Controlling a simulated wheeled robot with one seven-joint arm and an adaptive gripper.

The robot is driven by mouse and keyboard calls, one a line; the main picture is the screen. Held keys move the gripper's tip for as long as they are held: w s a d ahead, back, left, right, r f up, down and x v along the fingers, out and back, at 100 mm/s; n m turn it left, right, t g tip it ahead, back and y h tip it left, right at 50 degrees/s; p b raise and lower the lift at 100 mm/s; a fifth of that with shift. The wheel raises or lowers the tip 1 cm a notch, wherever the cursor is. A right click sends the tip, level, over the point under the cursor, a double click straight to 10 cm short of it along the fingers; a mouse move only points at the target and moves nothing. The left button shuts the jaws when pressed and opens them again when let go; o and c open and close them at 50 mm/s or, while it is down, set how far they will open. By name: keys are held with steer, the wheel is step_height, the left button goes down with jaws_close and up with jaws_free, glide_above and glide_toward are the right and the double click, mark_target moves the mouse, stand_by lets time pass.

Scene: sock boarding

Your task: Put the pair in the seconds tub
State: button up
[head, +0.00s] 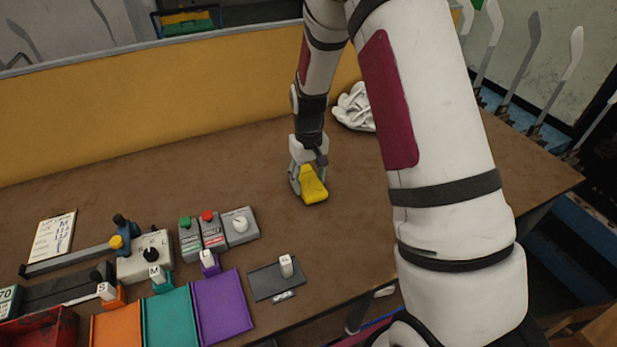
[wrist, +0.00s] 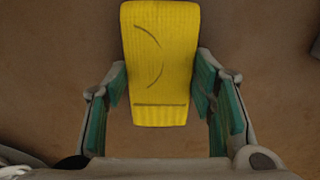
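The yellow ribbed pair (head: 314,189) is at the middle of the brown table. My gripper (head: 308,180) points down at it, with a finger on each side. In the wrist view the folded pair (wrist: 160,65) lies between the green finger pads of my gripper (wrist: 160,85), which meet its side edges. I cannot tell whether the pair is clear of the tabletop. No tub is plainly labelled as seconds; a red open container (head: 66,325) is cut off at the lower left corner.
Orange (head: 117,326), teal (head: 168,315) and purple (head: 222,305) trays line the front edge, beside a dark plate (head: 264,285). Switch boxes (head: 212,232) and a measuring rail (head: 70,262) stand behind. A white cloth heap (head: 355,107) lies beyond my gripper. The table's middle left is clear.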

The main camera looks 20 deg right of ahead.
steer(key=shift+o, duration=1.3)
steer(key=shift+r, duration=0.15)
